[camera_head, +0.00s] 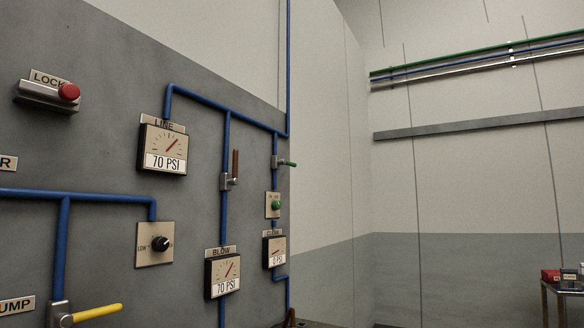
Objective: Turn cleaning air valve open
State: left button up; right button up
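A valve with a green handle (287,163) sits on the right-hand vertical blue pipe of the grey panel. Its handle points sideways to the right, across the pipe. Below it on the same pipe line is a small plate with a green knob (276,205). Lower still is a gauge (274,251) that appears to read 0 PSI; its small label looks like CLEAN.
A red-brown valve handle (235,164) stands upright along the middle pipe, above the BLOW gauge (222,273) at 70 PSI. The LINE gauge (163,148) reads 70 PSI. A yellow handle (97,313), black knob (160,244) and red LOCK button (68,92) are left. A table (563,290) stands far right.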

aim_at(282, 162)
jog(key=i+l+u, duration=0.95)
jog(key=l, duration=0.25)
jog(key=i+l+u, duration=0.2)
jog(key=l, duration=0.2)
jog(key=i+l+u, duration=0.1)
jog(key=l+u, duration=0.15)
jog(key=l, duration=0.15)
jog(key=l+u, duration=0.2)
jog(key=l, duration=0.25)
jog(key=i, duration=0.05)
